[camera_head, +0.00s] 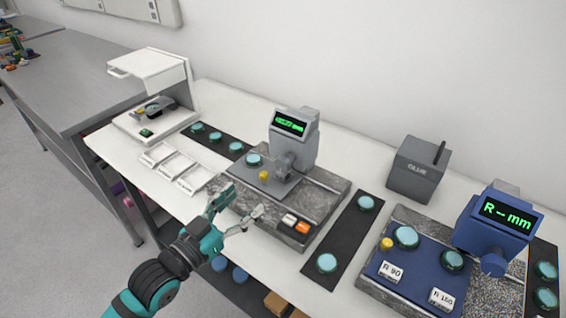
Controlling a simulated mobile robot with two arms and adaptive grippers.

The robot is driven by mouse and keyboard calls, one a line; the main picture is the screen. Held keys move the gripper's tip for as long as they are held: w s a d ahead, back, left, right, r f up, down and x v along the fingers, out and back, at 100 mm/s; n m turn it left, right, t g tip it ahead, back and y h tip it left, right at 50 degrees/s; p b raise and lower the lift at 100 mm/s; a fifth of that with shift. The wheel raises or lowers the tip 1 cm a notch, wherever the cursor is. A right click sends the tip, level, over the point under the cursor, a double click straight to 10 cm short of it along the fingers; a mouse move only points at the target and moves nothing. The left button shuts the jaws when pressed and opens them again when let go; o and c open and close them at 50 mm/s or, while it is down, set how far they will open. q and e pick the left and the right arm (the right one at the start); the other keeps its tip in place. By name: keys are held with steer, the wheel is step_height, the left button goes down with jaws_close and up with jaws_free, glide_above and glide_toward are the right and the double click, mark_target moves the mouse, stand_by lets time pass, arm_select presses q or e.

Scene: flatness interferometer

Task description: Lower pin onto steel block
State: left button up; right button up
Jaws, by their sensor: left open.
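A grey gauge (294,138) with a lit green display stands on a speckled granite base (322,192). A rounded grey part (287,164) juts from its front; I cannot make out the pin's tip or its contact. A flat grey plate (275,190), perhaps the steel block, lies below the gauge with a teal disc (254,160) and a small yellow knob (264,175) on it. My left gripper (240,204) is open and empty, in front of the granite's left front edge. My right gripper is out of view.
A blue gauge (495,230) stands at right on a blue plate with blocks marked R 90 (391,271) and R 150. A dark strip (346,236) holds two teal discs. A grey GLUE box (419,168) stands behind. White trays (173,167) and an open-lidded device (150,95) stand left.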

mark_target(281, 167)
arm_select(q)
steer(key=p+x, duration=0.2)
steer(key=x, duration=1.3)
steer(key=shift+w+d+p, duration=0.1)
steer(key=shift+w+p, duration=0.05)
steer(key=shift+p, duration=0.2)
steer(key=shift+c, duration=0.2)
steer(key=c, duration=1.2)
